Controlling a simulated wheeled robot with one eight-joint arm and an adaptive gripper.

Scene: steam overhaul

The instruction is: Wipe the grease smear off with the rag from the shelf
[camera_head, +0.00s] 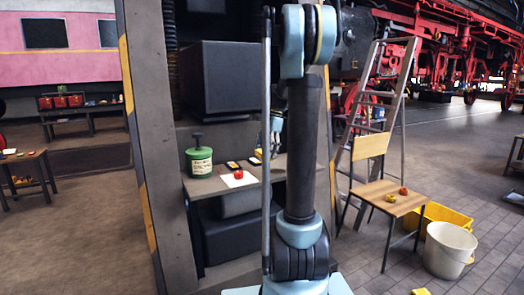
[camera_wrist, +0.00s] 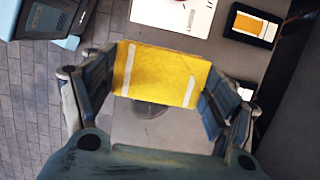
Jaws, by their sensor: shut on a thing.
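A yellow rag (camera_wrist: 165,74) with two pale stripes is between the fingers of my gripper (camera_wrist: 162,88) in the wrist view. My gripper is shut on it. A dark, roundish smear (camera_wrist: 149,110) shows on the grey surface just below the rag's near edge, and the rag may cover part of it. I cannot tell whether the rag touches the surface. In the head view, my arm hides most of the gripper, and a bit of yellow (camera_head: 258,153) shows beside the arm above the shelf (camera_head: 222,188).
On the shelf stand a green lidded pot (camera_head: 199,160) and a red object (camera_head: 239,174) on white paper. A dark flat case (camera_wrist: 252,25) lies near the rag. A post (camera_head: 160,140) stands left; a chair (camera_head: 385,195), ladder and bucket (camera_head: 450,248) stand right.

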